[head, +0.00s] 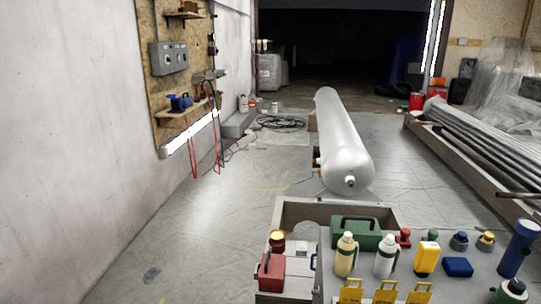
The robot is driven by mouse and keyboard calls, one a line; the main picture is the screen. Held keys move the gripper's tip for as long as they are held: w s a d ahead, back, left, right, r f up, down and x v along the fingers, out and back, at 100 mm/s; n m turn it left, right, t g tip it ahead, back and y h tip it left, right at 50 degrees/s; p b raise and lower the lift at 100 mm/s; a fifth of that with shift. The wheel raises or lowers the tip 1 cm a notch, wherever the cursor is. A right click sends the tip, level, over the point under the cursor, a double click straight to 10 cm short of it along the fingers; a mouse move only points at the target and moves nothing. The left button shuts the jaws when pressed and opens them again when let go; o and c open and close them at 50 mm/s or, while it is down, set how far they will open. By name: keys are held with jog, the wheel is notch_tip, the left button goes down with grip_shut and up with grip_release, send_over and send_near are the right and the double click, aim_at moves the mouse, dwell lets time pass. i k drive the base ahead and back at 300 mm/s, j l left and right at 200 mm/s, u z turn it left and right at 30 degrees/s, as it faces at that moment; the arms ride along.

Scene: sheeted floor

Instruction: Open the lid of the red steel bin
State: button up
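I cannot make out for sure a red steel bin with a lid. A small red box (271,272) with a dark handle stands at the lower middle, at the left end of the cluttered surface. Far off at the back right are a small red container (416,101) and another red object (437,90), too small to tell whether either has a lid. My gripper is not in view.
A grey worktop (330,285) with bottles, a green case (355,233) and yellow items fills the lower right. A long pale tank (343,140) lies beyond it. Pipes (480,150) lie at right. The sheeted floor (215,235) at left is clear beside the wall.

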aim_at(272, 267)
jog(key=i+j+u, duration=0.35)
jog(key=i+u, duration=0.4)
jog(key=i, duration=0.2)
jog(key=i+j+z, duration=0.1)
jog(key=i, duration=0.5)
jog(key=i+j+z, duration=0.1)
jog(key=i, duration=0.5)
jog(key=i+j+z, duration=0.15)
jog(key=i+z, duration=0.3)
jog(key=i+j+z, duration=0.2)
jog(key=z, duration=0.25)
jog(key=i+j+z, duration=0.25)
jog(key=z, duration=0.2)
jog(key=i+j+z, duration=0.2)
jog(key=j+z, duration=0.25)
jog(key=i+j+z, duration=0.1)
jog(key=j+z, duration=0.2)
jog(key=j, duration=0.25)
jog(key=j+z, duration=0.3)
jog(key=j, duration=0.2)
jog(key=k+l+z, duration=0.35)
jog(key=k+l, duration=0.25)
